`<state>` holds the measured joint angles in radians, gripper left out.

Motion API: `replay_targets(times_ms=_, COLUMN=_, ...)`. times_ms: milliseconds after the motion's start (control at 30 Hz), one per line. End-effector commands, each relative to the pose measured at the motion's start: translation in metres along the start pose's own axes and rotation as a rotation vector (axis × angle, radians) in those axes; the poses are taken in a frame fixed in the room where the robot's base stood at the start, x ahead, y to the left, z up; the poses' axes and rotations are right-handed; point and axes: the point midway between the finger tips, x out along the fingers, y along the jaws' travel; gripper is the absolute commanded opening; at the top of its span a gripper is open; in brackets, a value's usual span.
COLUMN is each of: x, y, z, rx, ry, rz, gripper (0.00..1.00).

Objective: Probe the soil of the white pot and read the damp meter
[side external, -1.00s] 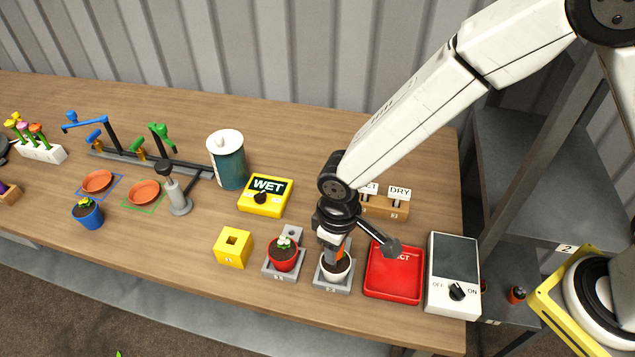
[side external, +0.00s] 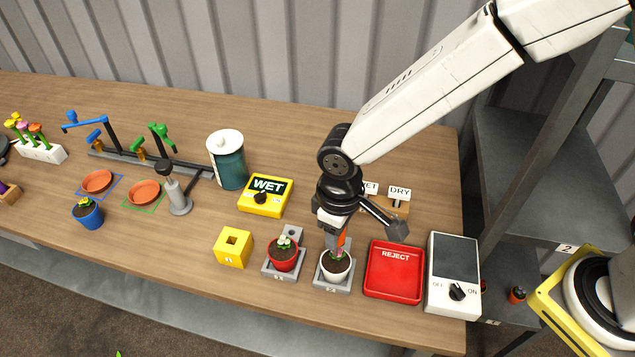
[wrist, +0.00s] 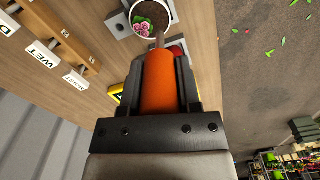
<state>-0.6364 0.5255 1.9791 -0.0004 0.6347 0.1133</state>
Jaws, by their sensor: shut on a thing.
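The white pot (side external: 336,275) holds dark soil and a small pink plant and stands upright on a grey holder (side external: 333,286). My gripper (side external: 341,230) is above it, shut on the orange handle of a probe (side external: 342,240). In the wrist view, the probe's orange handle (wrist: 160,85) is between the fingers, and its thin metal rod reaches toward the white pot (wrist: 153,32). I cannot tell whether the tip touches the soil. The yellow damp meter (side external: 265,196) shows WET on its dark display and has a black knob.
A red pot (side external: 284,260) stands close left of the white pot. A red REJECT tray (side external: 394,271) and a white switch box (side external: 453,275) are to the right. A wooden rack (side external: 392,207) with WET and DRY cards stands behind my gripper. A yellow block (side external: 233,249) is farther left.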

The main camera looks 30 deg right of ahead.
Motion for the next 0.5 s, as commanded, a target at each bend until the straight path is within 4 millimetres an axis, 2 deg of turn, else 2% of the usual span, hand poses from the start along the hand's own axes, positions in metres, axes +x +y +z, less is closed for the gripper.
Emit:
replay_targets(times_ms=300, x=-0.019, y=0.0, z=-0.001, rx=0.0, ry=0.002, rz=0.0, gripper=0.0)
replay_targets(times_ms=500, x=-0.024, y=0.0, z=0.0, rx=0.0, ry=0.001, rz=0.0, gripper=0.0)
